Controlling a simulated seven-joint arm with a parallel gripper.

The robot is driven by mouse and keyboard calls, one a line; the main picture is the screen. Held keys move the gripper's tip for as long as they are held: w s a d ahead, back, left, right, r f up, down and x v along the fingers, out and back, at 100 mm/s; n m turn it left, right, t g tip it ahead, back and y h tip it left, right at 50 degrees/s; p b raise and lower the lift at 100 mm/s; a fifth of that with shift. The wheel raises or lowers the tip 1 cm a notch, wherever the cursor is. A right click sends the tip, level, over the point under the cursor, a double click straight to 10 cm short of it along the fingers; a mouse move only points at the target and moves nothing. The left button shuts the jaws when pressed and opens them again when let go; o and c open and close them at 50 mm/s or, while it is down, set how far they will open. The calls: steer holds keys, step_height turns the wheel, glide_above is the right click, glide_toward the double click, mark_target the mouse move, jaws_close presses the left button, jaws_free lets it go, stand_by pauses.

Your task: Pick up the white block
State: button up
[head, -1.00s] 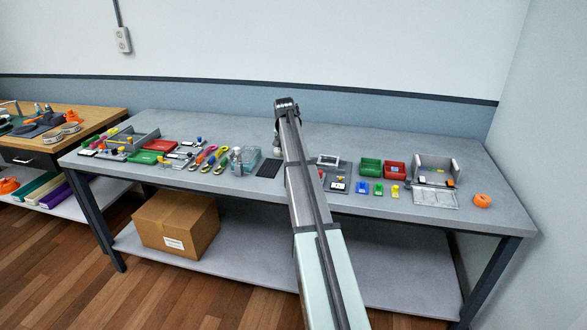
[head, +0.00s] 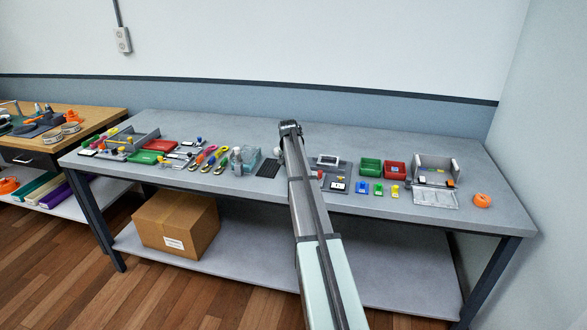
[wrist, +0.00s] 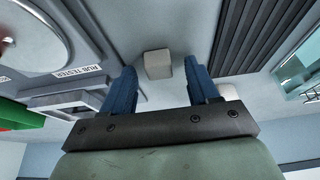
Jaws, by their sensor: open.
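In the wrist view, a small whitish block (wrist: 157,64) lies on the grey bench top, in line with the gap between my fingers. My gripper (wrist: 162,77) is open, with its two blue fingers apart and nothing held between them. The block appears beyond the fingertips; I cannot tell the exact height between them. A second pale piece (wrist: 229,91) shows partly behind the right finger. In the head view my arm covers this spot, and I cannot make out the block or the fingers there.
A device labelled "RUB TESTER" (wrist: 75,74) with a round metal disc (wrist: 38,30) is close on the left. A black ribbed mat (wrist: 248,45) lies on the right, then a clear container (wrist: 298,68).

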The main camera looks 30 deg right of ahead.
steer(key=shift+c, duration=0.3)
jaws_close()
steer(key=shift+r, duration=0.15)
